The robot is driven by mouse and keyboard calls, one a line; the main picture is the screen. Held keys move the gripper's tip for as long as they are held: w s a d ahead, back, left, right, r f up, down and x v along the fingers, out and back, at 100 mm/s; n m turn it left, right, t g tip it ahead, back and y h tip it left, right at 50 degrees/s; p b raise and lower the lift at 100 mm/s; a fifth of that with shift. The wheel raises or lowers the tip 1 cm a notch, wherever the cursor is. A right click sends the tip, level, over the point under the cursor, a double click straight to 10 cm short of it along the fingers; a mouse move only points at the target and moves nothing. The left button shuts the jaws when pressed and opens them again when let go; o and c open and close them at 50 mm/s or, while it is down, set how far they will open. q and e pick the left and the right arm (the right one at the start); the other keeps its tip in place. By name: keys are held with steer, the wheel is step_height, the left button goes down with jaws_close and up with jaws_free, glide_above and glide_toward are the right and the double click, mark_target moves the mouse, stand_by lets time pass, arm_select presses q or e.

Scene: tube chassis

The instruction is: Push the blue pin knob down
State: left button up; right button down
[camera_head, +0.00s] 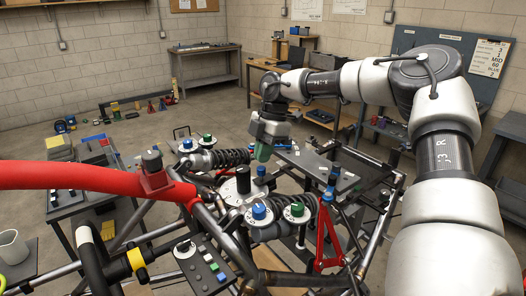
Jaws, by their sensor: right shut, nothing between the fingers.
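Several blue knobs show on the tube chassis, and I cannot tell which one is the pin knob. One blue knob (259,211) sits on a round white dial at the front shock absorber. A small blue knob (261,171) stands behind it near a black cylinder. Another blue knob (329,194) tops the red bracket on the right. A further blue knob (187,144) is on the rear left shock absorber. My left gripper is out of view.
Green knobs (297,209) sit beside the blue ones. A thick red tube (80,175) crosses the left side. A grey panel (335,170) lies right of my gripper. A switch box (203,266) is at the front. Workbenches stand along the walls.

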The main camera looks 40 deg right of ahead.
mark_target(263, 167)
steer(key=shift+f, duration=0.6)
step_height(263, 167, down, 2)
steer(key=b, duration=0.2)
steer(key=shift+b, duration=0.35)
steer(key=shift+s, duration=0.1)
